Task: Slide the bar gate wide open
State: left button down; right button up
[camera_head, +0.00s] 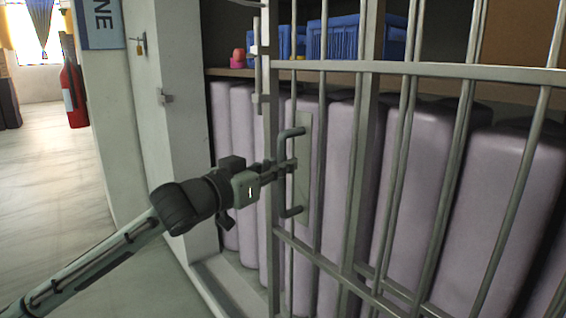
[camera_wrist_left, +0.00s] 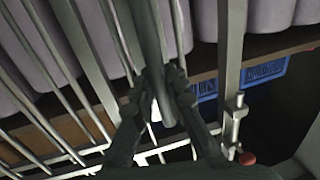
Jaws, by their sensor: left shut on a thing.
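The bar gate (camera_head: 450,70) is a grey metal frame with upright round bars, and it fills the middle and right of the head view. A D-shaped pull handle (camera_head: 292,132) stands on a plate near its left edge. My left gripper (camera_head: 284,169) is shut on this handle at about mid-height. In the left wrist view its fingers (camera_wrist_left: 160,88) close on the handle bar (camera_wrist_left: 150,35). A gap shows between the gate's left edge and the pale wall post (camera_head: 170,130). My right gripper is not in view.
Tall purple rolls (camera_head: 221,120) stand behind the gate, under a shelf with blue crates (camera_head: 335,38). Open floor (camera_head: 50,180) lies left.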

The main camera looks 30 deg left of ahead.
pick_arm(q)
jog(key=shift+s+d, duration=0.1)
jog(key=shift+d, duration=0.15)
jog(key=c, duration=1.5)
grip_release()
jog(key=s+a, duration=0.1)
jog(key=s, duration=0.6)
jog(key=shift+s, duration=0.2)
jog(key=shift+a, duration=0.1)
